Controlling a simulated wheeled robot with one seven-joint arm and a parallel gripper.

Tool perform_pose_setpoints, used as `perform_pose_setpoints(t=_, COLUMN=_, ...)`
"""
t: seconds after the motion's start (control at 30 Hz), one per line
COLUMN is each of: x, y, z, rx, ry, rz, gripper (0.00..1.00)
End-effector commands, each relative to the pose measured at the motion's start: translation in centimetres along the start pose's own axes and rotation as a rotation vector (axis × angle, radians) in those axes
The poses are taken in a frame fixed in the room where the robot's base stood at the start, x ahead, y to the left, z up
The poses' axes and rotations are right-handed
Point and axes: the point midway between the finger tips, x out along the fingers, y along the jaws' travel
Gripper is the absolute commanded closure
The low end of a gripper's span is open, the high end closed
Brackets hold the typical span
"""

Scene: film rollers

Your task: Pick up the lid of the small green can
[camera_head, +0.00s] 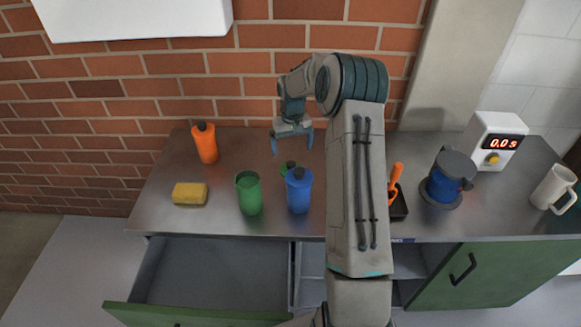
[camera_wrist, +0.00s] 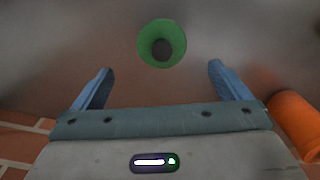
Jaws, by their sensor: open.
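The green lid (camera_wrist: 146,50) shows in the wrist view as a round green piece with a dark knob (camera_wrist: 162,49) at its middle. In the head view the lid (camera_head: 284,169) is small and partly hidden behind a blue bottle. I cannot tell whether it lies on the counter or on a can. An open-topped green can (camera_head: 249,195) stands to its left. My gripper (camera_head: 291,149) is open and empty, above the counter and behind the lid. In the wrist view my gripper (camera_wrist: 161,68) has its fingers apart, with the lid between and beyond their tips.
The blue bottle (camera_head: 299,192) stands close in front of the lid. An orange bottle (camera_head: 205,143) and a yellow sponge (camera_head: 189,194) are on the left of the metal counter (camera_head: 165,222). An open drawer (camera_head: 205,275) is below. A dark holder, blue-black canister, timer and mug stand right.

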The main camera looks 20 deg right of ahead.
Motion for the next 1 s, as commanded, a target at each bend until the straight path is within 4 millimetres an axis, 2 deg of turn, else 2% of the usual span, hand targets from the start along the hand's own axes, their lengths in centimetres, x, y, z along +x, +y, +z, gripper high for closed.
perform_pose_setpoints(t=0.1, x=1.9, y=0.0, z=0.0, rx=-0.001, ry=-0.002, rz=0.0, gripper=0.04)
perform_pose_setpoints(t=0.37, x=3.6, y=-0.1, z=-0.1, rx=0.0, ry=-0.001, rz=0.0, gripper=0.04)
perform_pose_setpoints(t=0.7, x=7.6, y=-0.3, z=-0.6, rx=0.001, ry=-0.002, rz=0.0, gripper=0.04)
perform_pose_setpoints(t=1.0, x=8.4, y=-0.2, z=-0.7, rx=0.001, ry=0.002, rz=0.001, gripper=0.04)
